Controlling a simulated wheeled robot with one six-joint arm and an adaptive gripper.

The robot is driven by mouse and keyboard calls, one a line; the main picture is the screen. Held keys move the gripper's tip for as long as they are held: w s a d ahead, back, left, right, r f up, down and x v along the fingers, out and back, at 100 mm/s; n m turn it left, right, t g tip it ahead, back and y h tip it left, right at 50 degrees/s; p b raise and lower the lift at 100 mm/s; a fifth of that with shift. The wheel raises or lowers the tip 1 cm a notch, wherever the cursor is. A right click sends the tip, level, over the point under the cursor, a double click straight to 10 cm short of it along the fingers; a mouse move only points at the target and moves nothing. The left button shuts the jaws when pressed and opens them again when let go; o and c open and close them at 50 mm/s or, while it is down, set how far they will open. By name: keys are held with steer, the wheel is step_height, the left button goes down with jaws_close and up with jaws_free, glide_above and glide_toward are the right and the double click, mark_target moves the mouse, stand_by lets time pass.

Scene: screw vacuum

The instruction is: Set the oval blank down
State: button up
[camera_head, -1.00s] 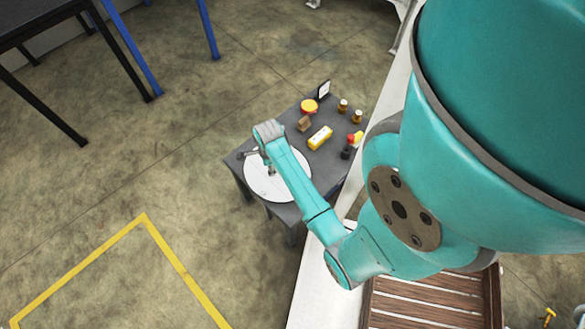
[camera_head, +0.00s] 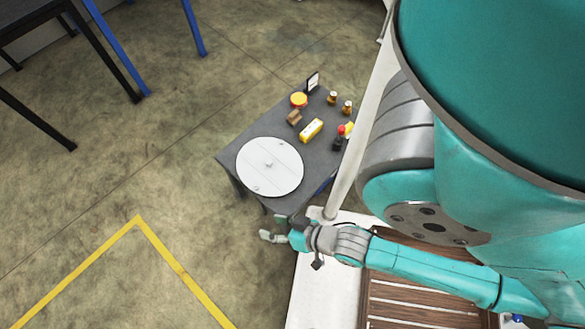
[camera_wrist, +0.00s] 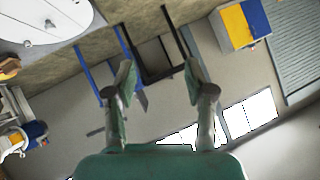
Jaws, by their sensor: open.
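The oval blank (camera_head: 268,168) is a white, nearly round disc with a small knob at its middle and small fittings near its rim. It lies flat on the near end of the dark grey table (camera_head: 237,148). Part of it also shows at the top left of the wrist view (camera_wrist: 60,25). My gripper (camera_head: 270,237) is off the table's near corner, apart from the blank. In the wrist view its two fingers (camera_wrist: 160,75) are spread with nothing between them.
On the table stand a yellow box (camera_head: 311,130), a yellow-topped round item (camera_head: 299,100), a brown block (camera_head: 294,117), small jars (camera_head: 347,107) and a red-topped item (camera_head: 340,131). A pale post (camera_head: 350,165) rises close by.

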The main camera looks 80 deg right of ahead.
steer(key=s+a+r+n+t, duration=0.1)
steer(key=r+n, duration=0.1)
steer(key=r, duration=0.2)
steer(key=s+a+r+n+t+y, duration=0.1)
steer(key=s+r+n, duration=0.1)
steer(key=r, duration=0.3)
steer(key=s+a+r+n+t+y, duration=0.1)
steer(key=s+r+n, duration=0.1)
steer(key=r, duration=0.3)
steer(key=shift+s+a+r+n+t, duration=0.15)
steer(key=shift+a+r+n+t, duration=0.2)
steer(key=shift+n, duration=0.45)
steer(key=shift+f, duration=0.1)
